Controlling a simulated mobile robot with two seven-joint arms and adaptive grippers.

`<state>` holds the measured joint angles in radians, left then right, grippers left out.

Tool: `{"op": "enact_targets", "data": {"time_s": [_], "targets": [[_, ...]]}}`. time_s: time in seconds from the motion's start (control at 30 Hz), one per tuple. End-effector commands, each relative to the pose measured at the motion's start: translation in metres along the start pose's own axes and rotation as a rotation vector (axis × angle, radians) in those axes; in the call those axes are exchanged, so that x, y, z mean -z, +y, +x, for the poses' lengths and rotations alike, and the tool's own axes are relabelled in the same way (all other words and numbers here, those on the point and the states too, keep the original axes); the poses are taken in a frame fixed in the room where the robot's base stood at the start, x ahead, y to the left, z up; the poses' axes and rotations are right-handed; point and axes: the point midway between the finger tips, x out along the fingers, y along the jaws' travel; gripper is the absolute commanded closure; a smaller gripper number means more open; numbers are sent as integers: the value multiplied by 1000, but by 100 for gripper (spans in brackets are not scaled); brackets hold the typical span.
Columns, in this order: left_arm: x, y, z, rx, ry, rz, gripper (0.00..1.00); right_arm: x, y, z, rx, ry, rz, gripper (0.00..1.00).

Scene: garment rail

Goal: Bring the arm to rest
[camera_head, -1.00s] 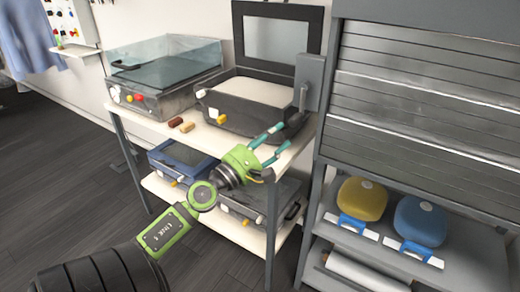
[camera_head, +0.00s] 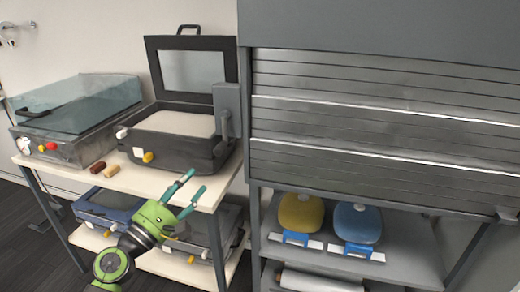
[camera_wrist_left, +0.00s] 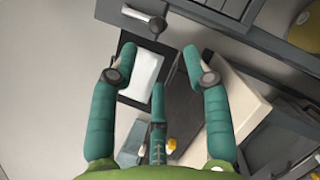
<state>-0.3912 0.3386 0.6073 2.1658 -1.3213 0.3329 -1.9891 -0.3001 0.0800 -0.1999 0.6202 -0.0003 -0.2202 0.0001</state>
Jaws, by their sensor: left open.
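My left gripper (camera_head: 190,192) is green with teal fingers. It is open and empty, in front of the front edge of the white shelf table (camera_head: 148,182). In the left wrist view, its teal fingers (camera_wrist_left: 160,62) are spread apart with nothing between them. Beyond them lie the open dark case and the grey cabinet edge. The lower arm runs off the bottom of the head view. My right gripper is not in view.
An open dark case (camera_head: 168,150) and a glass-lidded box (camera_head: 62,140) stand on the table, with two small handles (camera_head: 105,170) near its edge. A grey shuttered cabinet (camera_head: 385,130) stands at right; its shelf holds a yellow item (camera_head: 300,212) and a blue item (camera_head: 357,223).

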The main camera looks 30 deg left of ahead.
Motion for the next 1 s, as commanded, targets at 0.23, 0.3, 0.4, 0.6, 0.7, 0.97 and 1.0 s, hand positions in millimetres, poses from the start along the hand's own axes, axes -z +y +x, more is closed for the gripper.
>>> {"op": "enact_targets", "data": {"time_s": [0.23,0.3,0.4,0.6,0.7,0.97,1.0], "targets": [[16,-9,-1,-1,29,-104,52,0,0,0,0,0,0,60],[41,-25,-3,-6,76,-268,52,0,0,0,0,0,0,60],[90,-63,-13,-33,183,-618,52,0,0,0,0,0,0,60],[187,-172,-60,-187,466,-1359,52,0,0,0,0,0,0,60],[222,-231,-97,-314,617,-1668,52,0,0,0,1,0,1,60],[269,-377,-224,-835,1015,-2256,52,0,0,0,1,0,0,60],[270,-397,-247,-944,1073,-2314,52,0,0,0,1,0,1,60]]}}
